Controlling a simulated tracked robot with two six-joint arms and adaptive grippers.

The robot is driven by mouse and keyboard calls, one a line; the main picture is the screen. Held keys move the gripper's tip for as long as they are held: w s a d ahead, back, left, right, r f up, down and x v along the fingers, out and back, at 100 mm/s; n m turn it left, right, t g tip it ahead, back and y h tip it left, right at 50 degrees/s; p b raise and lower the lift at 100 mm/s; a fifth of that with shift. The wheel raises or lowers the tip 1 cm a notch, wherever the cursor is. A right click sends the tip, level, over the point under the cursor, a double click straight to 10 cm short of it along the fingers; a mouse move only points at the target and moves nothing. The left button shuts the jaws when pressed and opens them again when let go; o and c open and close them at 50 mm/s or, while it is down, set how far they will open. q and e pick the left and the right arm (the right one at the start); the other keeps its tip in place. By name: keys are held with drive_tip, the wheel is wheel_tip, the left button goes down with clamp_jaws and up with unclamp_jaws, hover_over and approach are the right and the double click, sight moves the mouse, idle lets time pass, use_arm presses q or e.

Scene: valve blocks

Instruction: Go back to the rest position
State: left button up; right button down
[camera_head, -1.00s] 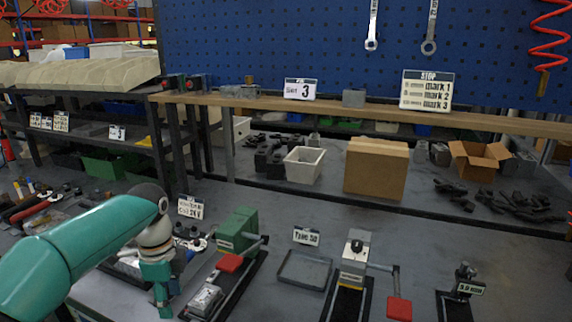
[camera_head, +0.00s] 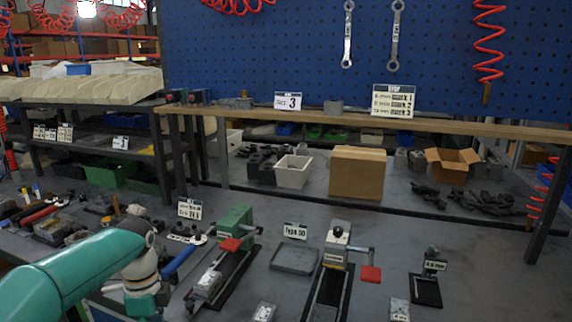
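My teal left arm (camera_head: 75,275) comes in from the left and bends down at its grey-and-cream joint. Its lower end runs to the bottom edge, and no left gripper fingers show. My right arm and gripper are out of view. A green vise (camera_head: 234,222) with a red handle stands right of the arm, with a metal block (camera_head: 208,284) on its black rail. A grey vise (camera_head: 337,242) with a red handle stands further right. A shallow grey tray (camera_head: 294,260) lies between them. A small black fixture (camera_head: 430,262) stands at the right.
Metal blocks (camera_head: 264,312) lie near the bottom edge, another one (camera_head: 399,309) to the right. A blue-handled tool (camera_head: 182,258) lies beside my arm. A wooden shelf (camera_head: 440,124) spans the back, with a cardboard box (camera_head: 357,173) and a white bin (camera_head: 293,172) beneath.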

use_arm(q)
drive_tip(key=s+d+f+n+g+h+p, duration=0.1)
drive_tip(key=s+d+f+g, duration=0.15)
drive_tip(key=s+f, duration=0.55)
drive_tip(key=s+d+f+n+g+h, duration=0.1)
drive_tip(key=s+d+f, duration=0.35)
drive_tip(key=f, duration=0.85)
drive_tip(key=s+d+f+n+t+h, duration=0.1)
drive_tip(key=s+d+f+n, duration=0.3)
drive_tip(key=s+n, duration=0.25)
drive_tip(key=s+d+f+n+t+h, duration=0.1)
drive_tip(key=s+d+f+n, duration=0.4)
drive_tip(key=s, duration=0.3)
drive_tip(key=w+n+t, duration=0.1)
drive_tip(key=w+n, duration=0.1)
drive_tip(key=w+a+n+t, duration=0.1)
drive_tip(key=w+n+t, duration=0.1)
drive_tip(key=n, duration=0.1)
drive_tip(key=shift+w+a+f+n+p, duration=0.1)
drive_tip(key=shift+w+n+p, duration=0.15)
drive_tip(key=shift+p, duration=0.1)
